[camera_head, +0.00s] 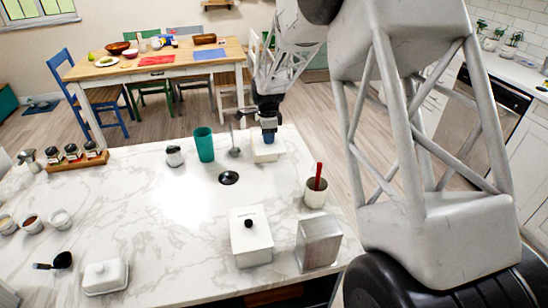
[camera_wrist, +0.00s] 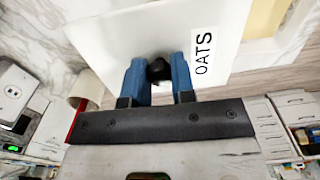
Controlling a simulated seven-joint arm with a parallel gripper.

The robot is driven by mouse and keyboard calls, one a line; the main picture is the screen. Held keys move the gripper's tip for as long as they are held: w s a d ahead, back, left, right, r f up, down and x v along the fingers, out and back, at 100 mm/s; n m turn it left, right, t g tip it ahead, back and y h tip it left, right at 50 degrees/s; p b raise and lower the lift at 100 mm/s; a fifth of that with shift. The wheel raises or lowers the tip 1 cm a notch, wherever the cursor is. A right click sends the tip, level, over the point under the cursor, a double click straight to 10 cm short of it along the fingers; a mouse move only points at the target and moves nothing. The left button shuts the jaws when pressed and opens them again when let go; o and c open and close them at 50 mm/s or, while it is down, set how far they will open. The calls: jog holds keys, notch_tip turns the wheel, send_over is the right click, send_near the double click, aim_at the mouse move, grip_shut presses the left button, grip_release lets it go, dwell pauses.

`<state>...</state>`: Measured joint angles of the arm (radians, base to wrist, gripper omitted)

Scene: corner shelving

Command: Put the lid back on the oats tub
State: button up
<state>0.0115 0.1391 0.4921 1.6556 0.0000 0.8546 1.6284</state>
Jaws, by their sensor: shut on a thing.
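My gripper (camera_head: 268,136) is over the far right part of the marble counter, at a white, box-like oats tub (camera_head: 265,153). In the wrist view the gripper's two blue fingers (camera_wrist: 159,76) are closed on a black round knob (camera_wrist: 158,69). The knob belongs to the white lid (camera_wrist: 105,38), seen from close up. An OATS label (camera_wrist: 204,54) shows on the white surface to the right of the fingers. The fingers and wrist hide part of the lid. I cannot tell whether the lid rests on the tub or is just above it.
A teal cup (camera_head: 204,145) and a shaker (camera_head: 174,156) stand left of the gripper.

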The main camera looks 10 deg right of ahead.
jog(key=w+r, duration=0.3)
jog(key=w, duration=0.7)
jog(key=shift+r, duration=0.15)
notch_tip(320, 180, down, 6)
jog(key=shift+f, duration=0.2)
dwell(0.7)
jog(key=shift+f, duration=0.2)
dwell(2.2)
jog(key=o, duration=1.5)
jog(key=shift+c, duration=0.2)
jog(key=shift+r, duration=0.2)
